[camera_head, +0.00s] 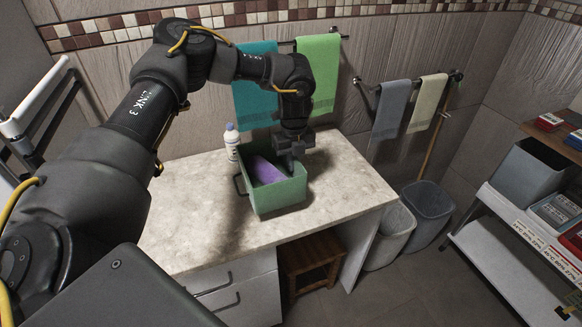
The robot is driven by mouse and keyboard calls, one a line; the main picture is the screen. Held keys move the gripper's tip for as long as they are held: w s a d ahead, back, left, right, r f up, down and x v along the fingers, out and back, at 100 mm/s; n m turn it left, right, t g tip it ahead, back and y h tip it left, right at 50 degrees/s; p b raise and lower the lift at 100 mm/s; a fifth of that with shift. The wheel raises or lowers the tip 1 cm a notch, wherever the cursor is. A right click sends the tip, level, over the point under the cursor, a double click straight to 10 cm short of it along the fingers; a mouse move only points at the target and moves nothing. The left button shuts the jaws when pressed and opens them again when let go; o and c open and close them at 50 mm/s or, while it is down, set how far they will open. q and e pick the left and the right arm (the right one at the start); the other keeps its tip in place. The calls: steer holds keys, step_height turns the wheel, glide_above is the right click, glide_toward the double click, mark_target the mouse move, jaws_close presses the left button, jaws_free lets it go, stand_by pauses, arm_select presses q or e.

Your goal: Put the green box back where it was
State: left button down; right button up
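The green box (279,199) stands open and upright on the pale stone counter (345,185). A purple thing (266,168) lies inside it, and a dark handle (239,184) sticks out on its left side. My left gripper (291,162) points down at the box's back right part, with its fingers overlapping the rim in this view. The fingers are dark and small, so I cannot tell whether they are open or shut, or whether they touch the box. My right gripper is not in view.
A white bottle (232,143) with a blue cap stands behind the box. The counter's right end is clear. Towels, including a green one (319,75), hang on the wall. Grey bins (428,212) and a wooden stool (311,262) are below. A shelf unit (500,240) stands right.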

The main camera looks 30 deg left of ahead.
mark_target(291, 175)
arm_select(q)
steer(key=shift+w+a+f, duration=0.2)
steer(key=shift+a+f, duration=0.1)
steer(key=shift+f, duration=0.1)
steer(key=shift+a+f, duration=0.2)
steer(key=shift+f, duration=0.05)
steer(key=f, duration=0.1)
steer(key=f+p, duration=0.1)
steer(key=f, duration=0.1)
steer(key=shift+w+a+f, duration=0.2)
steer(key=shift+f, duration=0.1)
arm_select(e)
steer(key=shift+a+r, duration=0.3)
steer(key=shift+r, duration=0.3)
arm_select(q)
steer(key=shift+s, duration=0.1)
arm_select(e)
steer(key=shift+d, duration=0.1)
arm_select(q)
steer(key=shift+f, duration=0.1)
steer(key=c, duration=1.6)
jaws_free()
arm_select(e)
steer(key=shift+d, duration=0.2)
